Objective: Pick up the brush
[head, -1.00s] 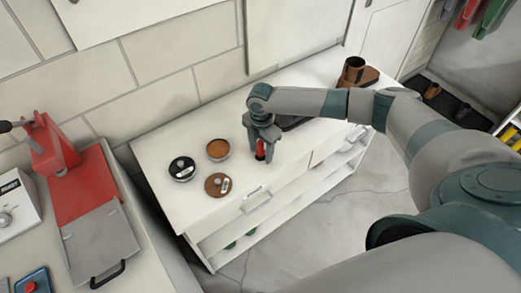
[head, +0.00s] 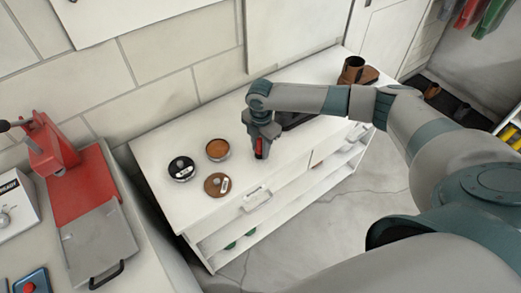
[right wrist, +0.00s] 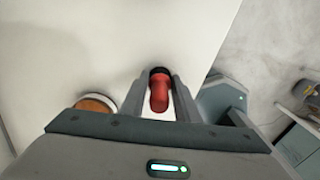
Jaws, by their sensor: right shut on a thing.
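The brush appears as a small red piece with a dark end. In the head view the red brush (head: 259,147) sits between the fingers of my right gripper (head: 260,153), over the white cabinet top near its front edge. In the right wrist view the brush (right wrist: 159,92) lies between the two fingers of the right gripper (right wrist: 158,90), which is shut on it. Its bristles cannot be made out. Whether it still touches the cabinet top cannot be told. My left gripper is in neither view.
On the white cabinet (head: 165,140) stand a black tin (head: 182,168), a tin with brown contents (head: 217,149) and a brown lid (head: 217,185), left of the gripper. A red press (head: 62,160) stands on the left bench.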

